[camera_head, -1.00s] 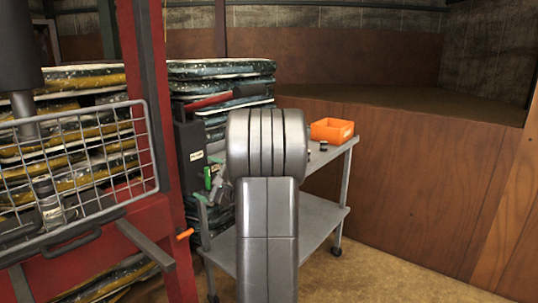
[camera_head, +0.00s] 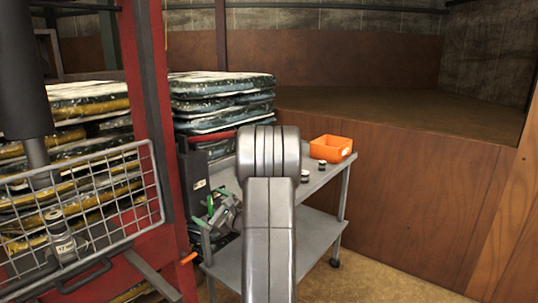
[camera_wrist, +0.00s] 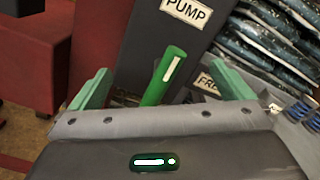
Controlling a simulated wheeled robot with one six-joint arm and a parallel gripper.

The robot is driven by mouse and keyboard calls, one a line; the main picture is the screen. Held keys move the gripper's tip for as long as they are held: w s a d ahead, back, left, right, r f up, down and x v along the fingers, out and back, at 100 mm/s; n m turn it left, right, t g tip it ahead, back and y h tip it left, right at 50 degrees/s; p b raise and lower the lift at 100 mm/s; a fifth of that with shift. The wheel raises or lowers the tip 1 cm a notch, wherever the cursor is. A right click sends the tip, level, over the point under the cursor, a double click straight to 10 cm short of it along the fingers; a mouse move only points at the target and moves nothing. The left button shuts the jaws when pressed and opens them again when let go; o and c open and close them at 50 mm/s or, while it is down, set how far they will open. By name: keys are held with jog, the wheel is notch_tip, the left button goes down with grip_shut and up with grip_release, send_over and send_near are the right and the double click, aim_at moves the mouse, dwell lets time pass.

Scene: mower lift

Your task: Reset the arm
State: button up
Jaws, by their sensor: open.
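My gripper (camera_wrist: 160,68) is open in the wrist view, its two green fingers spread wide. A green lever (camera_wrist: 165,75) with a white stripe stands between the fingers, apart from both. Behind it is a dark box labelled PUMP (camera_wrist: 180,35), with a second label partly hidden by the right finger. In the head view my gripper (camera_head: 218,212) shows small beside the cart, left of my grey arm link. The dark pump box (camera_head: 196,180) stands by the red post, close to my gripper. My arm hides part of the cart.
A grey cart (camera_head: 318,232) carries an orange bin (camera_head: 331,148) and small dark-topped items. Stacked wrapped bags (camera_head: 220,95) stand behind. A red frame (camera_head: 160,130) with a wire basket (camera_head: 85,205) is at left. A wooden wall (camera_head: 420,180) closes the right; floor shows before it.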

jog(key=shift+r+m+p, duration=0.2)
jog(key=shift+m+p, duration=1.9)
jog(key=shift+p, duration=2)
jog(key=shift+f+m+p, duration=0.2)
jog(key=shift+m+p, duration=0.3)
jog(key=shift+p, duration=0.2)
